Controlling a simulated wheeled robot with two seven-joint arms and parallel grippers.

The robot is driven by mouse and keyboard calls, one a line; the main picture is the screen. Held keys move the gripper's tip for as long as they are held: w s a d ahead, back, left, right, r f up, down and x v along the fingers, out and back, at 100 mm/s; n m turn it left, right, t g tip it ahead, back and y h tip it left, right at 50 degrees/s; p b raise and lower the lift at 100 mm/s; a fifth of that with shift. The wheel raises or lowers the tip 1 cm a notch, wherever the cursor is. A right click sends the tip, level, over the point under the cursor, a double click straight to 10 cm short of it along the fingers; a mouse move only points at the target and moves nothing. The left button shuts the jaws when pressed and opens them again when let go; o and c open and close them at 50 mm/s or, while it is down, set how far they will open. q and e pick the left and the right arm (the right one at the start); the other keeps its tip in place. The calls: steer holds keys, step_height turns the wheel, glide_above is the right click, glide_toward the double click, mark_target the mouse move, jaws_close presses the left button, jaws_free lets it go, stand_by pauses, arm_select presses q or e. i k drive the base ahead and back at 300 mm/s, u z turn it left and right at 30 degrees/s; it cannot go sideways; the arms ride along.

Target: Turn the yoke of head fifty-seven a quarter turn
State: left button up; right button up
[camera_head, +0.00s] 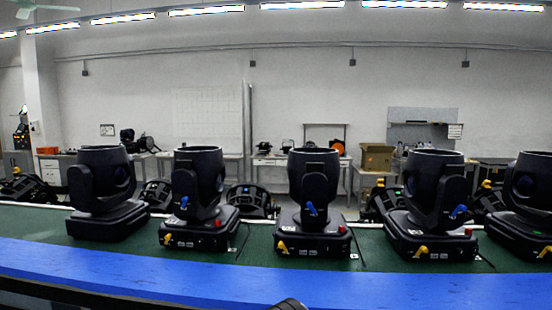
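Several black moving-head lights stand upright in a row on a green bench top. One is at the left (100,190), one left of the middle (198,190), one in the middle (313,185), one right of the middle (435,195), and one is cut off by the right edge (525,205). Each has a yoke on a square base. Blue levers show on the three middle yokes, and yellow levers and red parts on their bases. No number is legible, so I cannot tell which is head fifty-seven. Neither gripper is recognisable in view.
A blue strip (200,285) runs along the bench's front edge and is clear. More black lights (250,201) sit behind the row. Wall tables hold a cardboard box (377,157). A dark rounded part pokes in at the bottom middle.

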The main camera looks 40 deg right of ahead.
mark_target(315, 190)
steer(key=z, duration=1.45)
